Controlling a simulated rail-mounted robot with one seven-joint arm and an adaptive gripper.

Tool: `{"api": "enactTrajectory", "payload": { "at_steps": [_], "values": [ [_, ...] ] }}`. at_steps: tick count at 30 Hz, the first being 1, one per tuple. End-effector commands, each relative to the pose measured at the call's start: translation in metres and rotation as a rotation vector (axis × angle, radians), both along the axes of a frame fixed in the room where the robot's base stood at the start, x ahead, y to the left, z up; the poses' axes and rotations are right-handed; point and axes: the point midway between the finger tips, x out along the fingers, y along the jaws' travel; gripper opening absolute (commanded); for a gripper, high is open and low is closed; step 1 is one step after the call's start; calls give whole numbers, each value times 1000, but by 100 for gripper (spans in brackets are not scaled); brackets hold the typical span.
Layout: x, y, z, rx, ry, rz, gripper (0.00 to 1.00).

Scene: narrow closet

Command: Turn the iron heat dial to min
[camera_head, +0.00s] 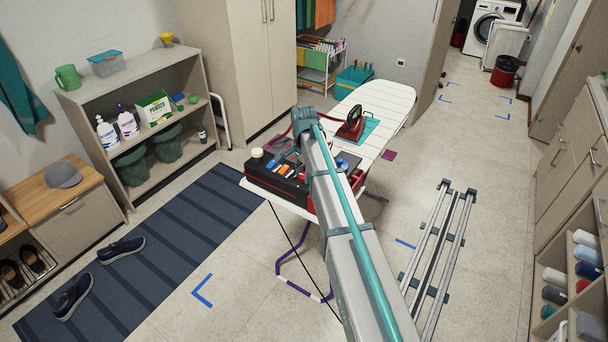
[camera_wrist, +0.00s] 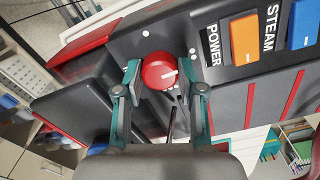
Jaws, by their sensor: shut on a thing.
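The heat dial (camera_wrist: 158,68) is a round red knob with a white pointer line, on the dark grey panel of the iron station (camera_wrist: 140,50). In the wrist view the pointer line points right. Small white dots lie around the dial; I cannot read a min label. My gripper (camera_wrist: 163,74) has its two teal-and-grey fingers on either side of the dial and is shut on it. In the head view the station (camera_head: 275,185) sits at the near end of the ironing board (camera_head: 385,100). My arm hides the dial and gripper there.
An orange POWER switch (camera_wrist: 244,39) and a blue STEAM switch (camera_wrist: 303,23) sit right of the dial. A red iron (camera_head: 352,124) rests on a teal mat on the board. A shelf (camera_head: 140,75) stands at left; rails (camera_head: 440,240) lie on the floor at right.

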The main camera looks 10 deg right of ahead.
Motion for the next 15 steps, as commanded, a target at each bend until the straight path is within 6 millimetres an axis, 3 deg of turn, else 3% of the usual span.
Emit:
{"api": "enactTrajectory", "payload": {
  "at_steps": [15],
  "values": [
    [0, 1, 0, 1, 0, 491, 4]
  ]
}}
